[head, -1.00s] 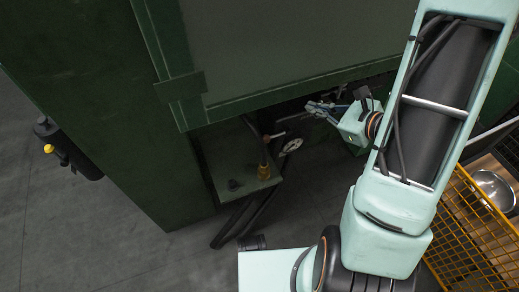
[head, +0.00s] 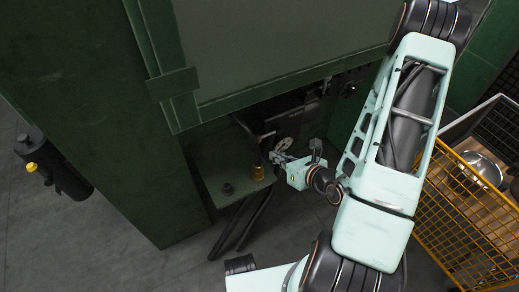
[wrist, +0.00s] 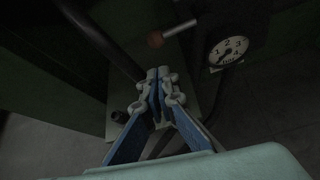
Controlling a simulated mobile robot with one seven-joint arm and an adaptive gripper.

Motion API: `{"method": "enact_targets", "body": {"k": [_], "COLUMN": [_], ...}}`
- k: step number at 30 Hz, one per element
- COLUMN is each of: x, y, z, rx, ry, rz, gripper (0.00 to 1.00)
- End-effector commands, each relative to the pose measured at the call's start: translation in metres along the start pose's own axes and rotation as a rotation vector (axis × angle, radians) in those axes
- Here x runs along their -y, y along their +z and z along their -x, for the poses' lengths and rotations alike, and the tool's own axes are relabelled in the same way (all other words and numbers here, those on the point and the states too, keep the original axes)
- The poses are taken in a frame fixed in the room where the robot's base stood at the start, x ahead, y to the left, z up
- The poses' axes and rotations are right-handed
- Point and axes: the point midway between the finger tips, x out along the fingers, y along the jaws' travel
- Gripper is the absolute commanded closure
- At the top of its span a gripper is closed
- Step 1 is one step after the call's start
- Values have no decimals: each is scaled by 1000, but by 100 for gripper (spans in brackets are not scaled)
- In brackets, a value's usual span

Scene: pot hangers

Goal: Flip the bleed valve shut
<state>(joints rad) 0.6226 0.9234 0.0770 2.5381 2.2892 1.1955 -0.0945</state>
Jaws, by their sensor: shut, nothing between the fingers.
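A short grey lever with a copper-coloured ball tip (wrist: 156,40) shows at the top of the wrist view, left of the gauge. I take it for the bleed valve's handle, but cannot tell its open or shut position. My gripper (head: 275,157) is shut and empty, beside the dial gauge (head: 284,144) in the head view. In the wrist view its closed fingertips (wrist: 158,72) point towards the lever, apparently apart from it. The gauge (wrist: 229,50) has a white numbered face on a dark block. A brass fitting (head: 258,172) stands on the green shelf, near my fingertips.
The green shelf (head: 215,163) juts out beneath the large green cabinet (head: 280,50) and carries a black knob (head: 227,188). A dark pipe (wrist: 103,40) runs diagonally past the lever. The cabinet's lower edge overhangs my gripper. A yellow wire basket (head: 440,210) stands at right.

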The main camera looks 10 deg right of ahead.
Motion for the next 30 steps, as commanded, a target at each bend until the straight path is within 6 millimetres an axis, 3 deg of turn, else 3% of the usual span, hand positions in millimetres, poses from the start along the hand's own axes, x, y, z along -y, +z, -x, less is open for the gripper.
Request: {"method": "enact_targets", "body": {"k": [7,15,21,30], "x": [0,0,0,0], "y": [-1,-2,-1,0], "z": [-16,-65,-92,-100], "rx": [1,1,1,0], "ry": [2,3,2,1], "rz": [3,5,3,2], "gripper": [100,100,100,100]}}
